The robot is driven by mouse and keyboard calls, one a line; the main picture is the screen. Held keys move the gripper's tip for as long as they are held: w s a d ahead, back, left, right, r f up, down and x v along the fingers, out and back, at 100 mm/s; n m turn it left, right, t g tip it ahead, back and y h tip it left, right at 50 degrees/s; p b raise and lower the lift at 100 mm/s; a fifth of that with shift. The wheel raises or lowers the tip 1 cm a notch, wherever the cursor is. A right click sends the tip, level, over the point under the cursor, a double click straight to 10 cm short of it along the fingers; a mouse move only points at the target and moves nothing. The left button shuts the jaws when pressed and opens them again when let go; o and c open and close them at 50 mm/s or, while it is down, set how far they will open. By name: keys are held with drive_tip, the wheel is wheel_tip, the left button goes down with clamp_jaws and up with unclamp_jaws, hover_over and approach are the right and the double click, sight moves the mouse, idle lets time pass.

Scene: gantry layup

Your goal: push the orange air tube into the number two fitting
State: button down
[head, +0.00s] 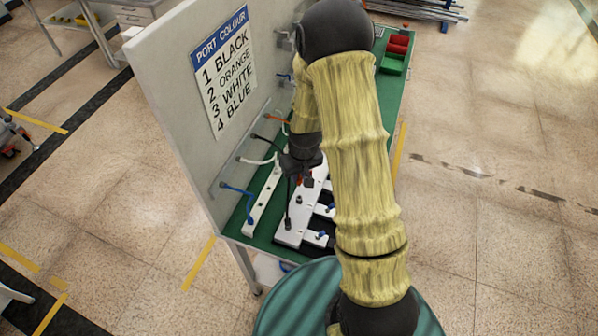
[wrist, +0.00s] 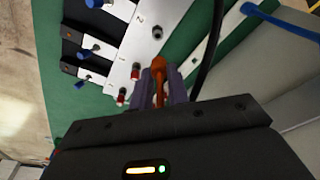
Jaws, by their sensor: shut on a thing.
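The orange air tube (head: 277,119) comes off the upright panel and runs toward my gripper (head: 303,180). In the wrist view, its orange end (wrist: 158,66) is held between the fingers of my gripper (wrist: 160,88). A white fitting plate (head: 295,228) lies on the green bench, and it also shows in the wrist view (wrist: 128,60). A printed 2 and a dark round fitting (wrist: 157,32) show on the plate, just beyond the tube end. The tip looks close to the plate; I cannot tell whether it touches. In the head view my arm hides part of the plate.
The panel carries a port colour sign (head: 227,72), where 2 is orange. A black tube (wrist: 210,48) passes beside my gripper. White (head: 256,160) and blue (head: 237,189) tubes hang from the panel. Blue-knobbed parts (wrist: 90,50) and red-collared pieces (wrist: 135,71) sit nearby.

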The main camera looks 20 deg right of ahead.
sight(299, 185)
drive_tip(key=shift+w+f+b, duration=0.15)
drive_tip(key=shift+f+b, duration=1.1)
drive_tip(key=shift+f, duration=0.3)
drive_tip(key=shift+s+f+b, duration=0.2)
drive_tip(key=shift+f+b, duration=0.55)
drive_tip(key=shift+f, duration=0.15)
drive_tip(key=shift+w+f+b, duration=0.15)
drive_tip(key=shift+f+b, duration=0.2)
drive_tip(key=shift+f, duration=0.15)
drive_tip(key=shift+f+b, duration=1.25)
drive_tip(key=shift+f, duration=0.15)
